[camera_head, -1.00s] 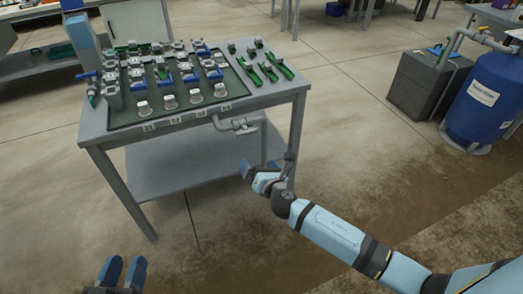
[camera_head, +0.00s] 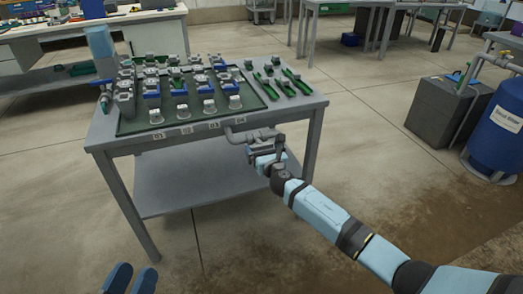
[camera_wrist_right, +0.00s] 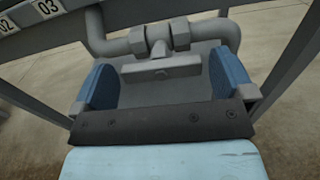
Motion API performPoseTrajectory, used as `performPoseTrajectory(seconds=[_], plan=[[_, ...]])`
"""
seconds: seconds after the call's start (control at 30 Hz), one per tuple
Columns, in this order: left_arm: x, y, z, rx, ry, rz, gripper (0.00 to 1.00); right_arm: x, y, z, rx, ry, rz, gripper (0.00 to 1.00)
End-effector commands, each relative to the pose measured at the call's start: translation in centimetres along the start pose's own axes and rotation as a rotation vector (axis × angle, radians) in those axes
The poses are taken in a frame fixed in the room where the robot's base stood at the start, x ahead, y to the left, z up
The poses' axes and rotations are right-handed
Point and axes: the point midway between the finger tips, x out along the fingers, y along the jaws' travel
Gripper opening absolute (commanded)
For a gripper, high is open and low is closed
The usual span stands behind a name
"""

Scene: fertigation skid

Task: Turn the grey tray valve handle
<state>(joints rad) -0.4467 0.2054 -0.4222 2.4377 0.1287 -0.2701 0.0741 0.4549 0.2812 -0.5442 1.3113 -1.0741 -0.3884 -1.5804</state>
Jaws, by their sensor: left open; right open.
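The grey tray valve handle (camera_wrist_right: 160,73) is a flat bar below the valve body on the grey pipe (camera_wrist_right: 116,46) under the tray's front edge. In the right wrist view it lies between the two blue fingers of my right gripper (camera_wrist_right: 162,62), with a gap on each side. My right gripper is open. In the head view the right gripper (camera_head: 258,150) is just below the pipe (camera_head: 247,135), and I cannot make out the handle there. My left gripper (camera_head: 130,278) is open and empty at the lower left, away from the table.
The grey table (camera_head: 105,140) carries a green tray (camera_head: 160,131) with rows of fittings, and loose green parts lie at its right. Its legs and lower shelf (camera_head: 180,185) surround the valve area. A blue barrel (camera_head: 497,130) and grey tank (camera_head: 440,112) stand far right.

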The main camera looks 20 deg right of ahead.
Motion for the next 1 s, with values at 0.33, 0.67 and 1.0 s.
performPoseTrajectory(seconds=[0.33, 0.67, 1.0], plan=[[0.0, -0.2, 1.1, -0.002, -0.039, 0.003, 0.43, 2.0, 0.0, 0.0, 0.001, 0.000, 0.000, 1.00], [0.0, -0.2, 1.1, -0.003, -0.039, 0.003, 0.43, 1.9, 0.0, 0.0, 0.002, 0.001, 0.000, 0.63], [0.0, -0.2, 1.2, -0.003, -0.040, 0.003, 0.43, 1.9, 0.0, -0.1, 0.038, 0.001, 0.000, 0.61]])
